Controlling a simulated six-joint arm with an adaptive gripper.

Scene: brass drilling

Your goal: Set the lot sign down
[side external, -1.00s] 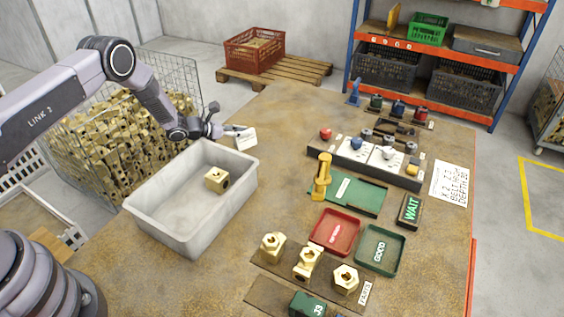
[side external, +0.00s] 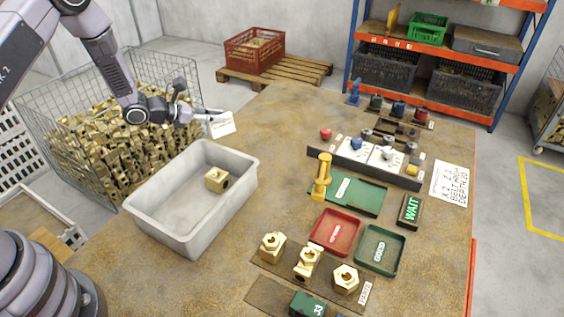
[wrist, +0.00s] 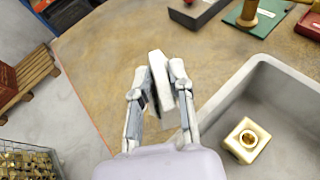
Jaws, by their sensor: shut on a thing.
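The lot sign (side external: 222,125) is a small white card with faint print on its face. My gripper (side external: 208,113) is shut on it and holds it above the far left edge of the brown table, behind the grey bin. In the wrist view the sign (wrist: 160,75) stands edge-on between the two fingers of my gripper (wrist: 161,80). The sign is tilted in the side view. Its lower edge looks clear of the table, but the exact height is hard to tell.
The grey bin (side external: 150,207) with one brass part (side external: 216,179) stands just in front of the sign. A wire cage of brass parts (side external: 110,150) is at the left. The table (side external: 265,130) is bare between the bin and the black gauge rack (side external: 330,160).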

